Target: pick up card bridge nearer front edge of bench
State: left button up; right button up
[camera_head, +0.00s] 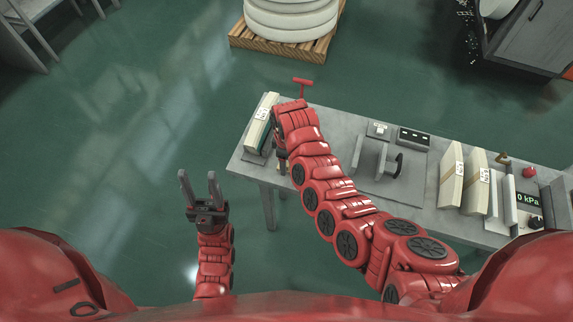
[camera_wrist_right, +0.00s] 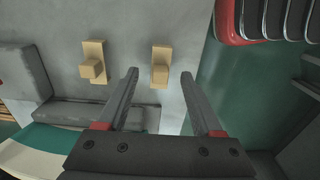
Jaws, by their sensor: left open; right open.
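Two small tan card bridges lie on the grey bench top in the right wrist view. One card bridge (camera_wrist_right: 160,72) is nearer the bench edge, with green floor beyond it. The other card bridge (camera_wrist_right: 93,66) lies to its left. My right gripper (camera_wrist_right: 159,84) is open, and the bridge nearer the edge appears between its fingertips; I cannot tell the height gap. In the head view my right gripper (camera_head: 281,158) points down over the bench's left end, and my arm hides the bridges. My left gripper (camera_head: 200,186) is open and empty, off the bench's left front side.
On the bench (camera_head: 330,112) a pale stack (camera_head: 262,122) stands at the left end, beside my right arm. A grey fixture (camera_head: 385,168) is mid-bench. Cream stacks (camera_head: 452,180) and a pressure display (camera_head: 527,199) stand at the right. Grey blocks (camera_wrist_right: 28,72) flank the bridges.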

jog(key=shift+f, duration=0.85)
jog(key=shift+c, duration=0.3)
grip_shut()
